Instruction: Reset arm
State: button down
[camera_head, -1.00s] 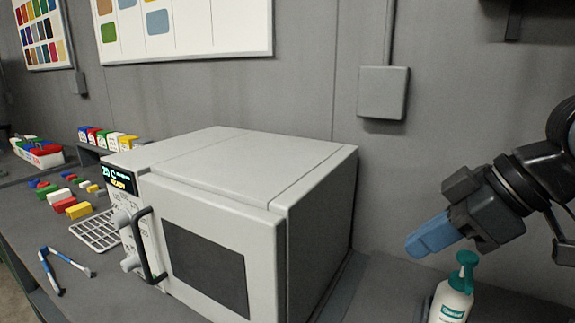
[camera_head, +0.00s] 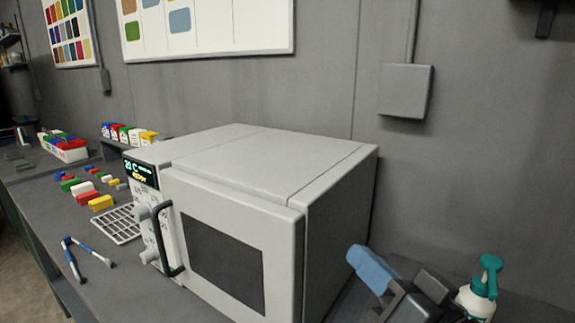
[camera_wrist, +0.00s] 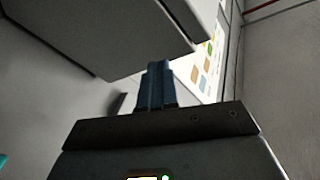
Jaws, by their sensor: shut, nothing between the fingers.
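My gripper (camera_head: 372,268) is at the lower right of the head view, in front of the right side of the oven and left of the spray bottle. Its blue fingers are shut together with nothing between them and point up and to the left. In the wrist view the shut fingers (camera_wrist: 155,84) stand in the middle, with the pale oven body (camera_wrist: 90,35) beyond them at the upper left. The rest of my arm is cut off by the bottom edge of the head view.
A white benchtop oven (camera_head: 240,220) with a closed, handled door fills the middle. A teal-topped bottle (camera_head: 478,298) stands close to my gripper's right. Coloured blocks (camera_head: 88,198), a wire rack (camera_head: 115,224) and blue-white tongs (camera_head: 85,258) lie left. A wall box (camera_head: 405,91) hangs above.

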jog(key=s+d+f+m+h, duration=0.2)
jog(key=s+f+h, duration=0.2)
jog(key=s+f, duration=0.4)
jog(key=s+d+f+m+h, duration=0.2)
jog(key=s+d+f+h, duration=0.15)
jog(key=s+f, duration=0.45)
jog(key=s+d+n+g, duration=0.1)
jog(key=s+d+n, duration=0.1)
jog(key=s, duration=0.7)
jog(key=s+d+n+g+h, duration=0.1)
jog(key=s+d+n, duration=0.1)
jog(key=s, duration=0.8)
jog(key=shift+s+d+r+n+b, duration=0.3)
jog(key=shift+d+n, duration=0.1)
jog(key=shift+d, duration=0.45)
